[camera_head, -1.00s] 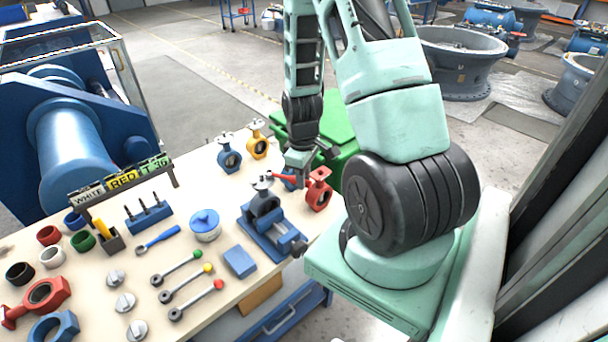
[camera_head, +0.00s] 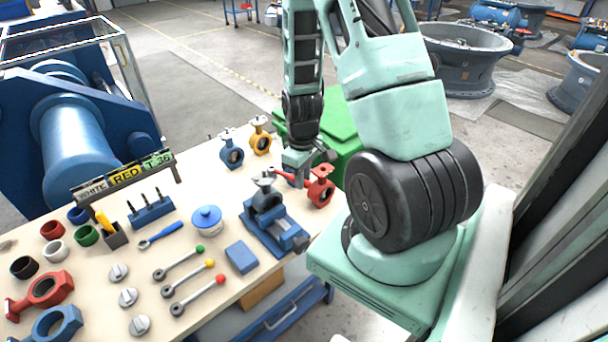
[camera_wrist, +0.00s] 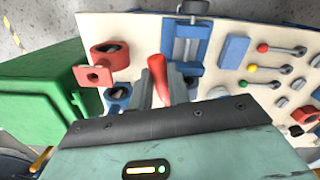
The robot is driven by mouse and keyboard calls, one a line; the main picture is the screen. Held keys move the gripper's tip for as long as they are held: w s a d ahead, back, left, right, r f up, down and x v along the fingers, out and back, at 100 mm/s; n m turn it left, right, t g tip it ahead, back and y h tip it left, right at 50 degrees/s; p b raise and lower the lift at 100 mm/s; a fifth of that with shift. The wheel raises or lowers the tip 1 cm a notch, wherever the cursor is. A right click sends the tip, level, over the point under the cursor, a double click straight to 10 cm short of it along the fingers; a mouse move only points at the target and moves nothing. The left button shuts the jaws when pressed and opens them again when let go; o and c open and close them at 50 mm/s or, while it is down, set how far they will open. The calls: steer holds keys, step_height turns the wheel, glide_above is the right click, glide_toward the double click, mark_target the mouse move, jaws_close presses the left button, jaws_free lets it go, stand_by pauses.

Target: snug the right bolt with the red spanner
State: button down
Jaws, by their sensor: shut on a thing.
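My gripper (camera_head: 296,178) is shut on the red spanner, beside the vise. The spanner's red handle (camera_wrist: 158,75) shows between the fingers in the wrist view, and part of it (camera_head: 283,173) shows in the head view. The blue vise (camera_head: 278,236) holds a dark grey butterfly valve (camera_head: 266,198) upright, with a pale metal top. The spanner reaches toward the top of this valve. I cannot tell whether it touches a bolt. The right bolt is too small or hidden to make out.
A red valve (camera_head: 321,188) stands close to my gripper's right; blue (camera_head: 231,152) and yellow (camera_head: 260,138) valves stand behind. A green bin (camera_head: 340,115) is beyond the table. Several ball-ended levers, a blue block (camera_head: 241,257) and a lidded pot (camera_head: 206,219) lie left of the vise.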

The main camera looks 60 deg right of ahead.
steer(key=shift+s+a, duration=0.1)
stand_by(0.3)
steer(key=shift+a+m, duration=0.5)
steer(key=shift+m, duration=0.1)
steer(key=shift+a, duration=0.1)
steer(key=shift+a+m, duration=0.45)
steer(key=shift+m, duration=0.15)
stand_by(0.3)
steer(key=shift+w+a+m, duration=0.2)
steer(key=shift+a+m, duration=0.35)
steer(key=shift+m, duration=0.05)
steer(key=shift+a, duration=0.1)
